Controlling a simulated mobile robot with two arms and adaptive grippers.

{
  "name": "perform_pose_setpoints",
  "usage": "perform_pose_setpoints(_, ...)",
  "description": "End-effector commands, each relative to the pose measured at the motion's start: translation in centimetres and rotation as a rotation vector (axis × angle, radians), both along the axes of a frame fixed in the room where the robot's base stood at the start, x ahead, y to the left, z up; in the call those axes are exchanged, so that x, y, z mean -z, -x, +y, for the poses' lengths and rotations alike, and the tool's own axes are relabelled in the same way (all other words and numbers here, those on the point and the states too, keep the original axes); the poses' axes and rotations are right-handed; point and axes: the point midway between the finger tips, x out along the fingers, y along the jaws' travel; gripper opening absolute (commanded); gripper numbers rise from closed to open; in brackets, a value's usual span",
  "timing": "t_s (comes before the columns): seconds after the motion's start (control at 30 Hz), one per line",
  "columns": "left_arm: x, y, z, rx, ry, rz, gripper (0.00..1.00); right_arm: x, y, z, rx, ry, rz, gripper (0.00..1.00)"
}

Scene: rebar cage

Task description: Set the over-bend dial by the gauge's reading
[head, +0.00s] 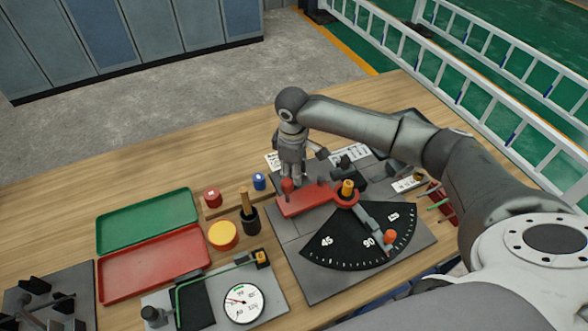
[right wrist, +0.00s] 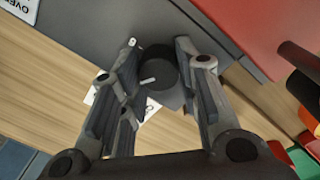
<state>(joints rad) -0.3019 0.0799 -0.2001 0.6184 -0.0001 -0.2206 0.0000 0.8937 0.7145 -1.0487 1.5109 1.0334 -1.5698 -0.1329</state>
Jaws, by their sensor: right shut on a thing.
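The round gauge (head: 243,303) has a white face and dark rim and sits on a grey plate at the front. Its needle lies toward the left of the face; the figures are too small to read. My right gripper (head: 292,180) reaches down at the far left side of the bender plate. In the right wrist view its fingers (right wrist: 160,95) are shut on a dark round knob (right wrist: 157,68) with a white mark, which appears to be the over-bend dial. In the head view the gripper hides this knob. My left gripper is not in view.
The bender's red arm (head: 307,199) and black angle scale (head: 345,240) lie close to my right gripper. Green (head: 150,218) and red (head: 155,263) trays, a yellow round piece (head: 222,235) and a black cup (head: 250,221) stand to the left. The table's back left is clear.

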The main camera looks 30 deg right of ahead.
Motion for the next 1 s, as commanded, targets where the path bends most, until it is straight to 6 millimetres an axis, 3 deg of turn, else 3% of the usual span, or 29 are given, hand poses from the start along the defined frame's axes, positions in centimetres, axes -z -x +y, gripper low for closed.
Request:
perform_pose_setpoints(0.37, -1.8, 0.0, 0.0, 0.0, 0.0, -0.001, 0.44, -0.4, 0.0, 0.1, 0.073, -0.002, 0.001, 0.07)
perform_pose_setpoints(1.0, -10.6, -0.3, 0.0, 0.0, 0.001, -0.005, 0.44, -0.6, 0.0, 0.0, 0.623, -0.001, 0.004, 0.07)
